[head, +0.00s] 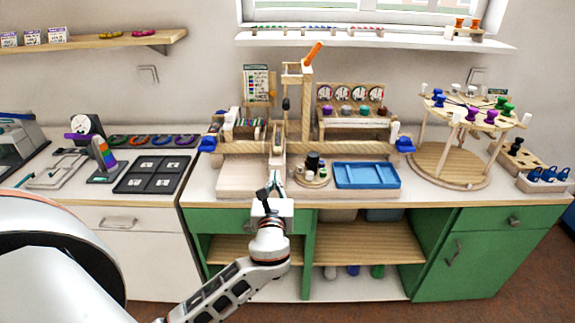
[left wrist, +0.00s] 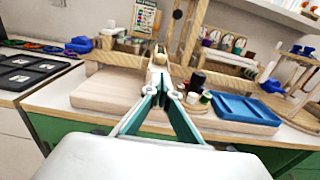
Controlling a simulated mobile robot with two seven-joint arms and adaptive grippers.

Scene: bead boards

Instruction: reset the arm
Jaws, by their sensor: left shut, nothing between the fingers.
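My left arm comes in from the lower left in the head view. Its gripper (head: 274,184) points away from me over the front edge of the worktop, in front of the wooden frame. In the left wrist view the gripper's fingers (left wrist: 166,94) meet at their tips, shut with nothing between them. The pale wooden board (left wrist: 100,90) lies to the left of the fingertips. A round wooden stand (head: 312,180) with a dark cylinder (head: 313,162) is just to their right. My right gripper is not in either view.
A wooden frame (head: 305,105) with an orange handle (head: 313,53) rises behind the gripper. A blue tray (head: 366,175) lies to the right, and a dark four-panel board (head: 156,174) to the left. A round tiered wooden stand (head: 450,165) fills the right end. Open space lies before the counter.

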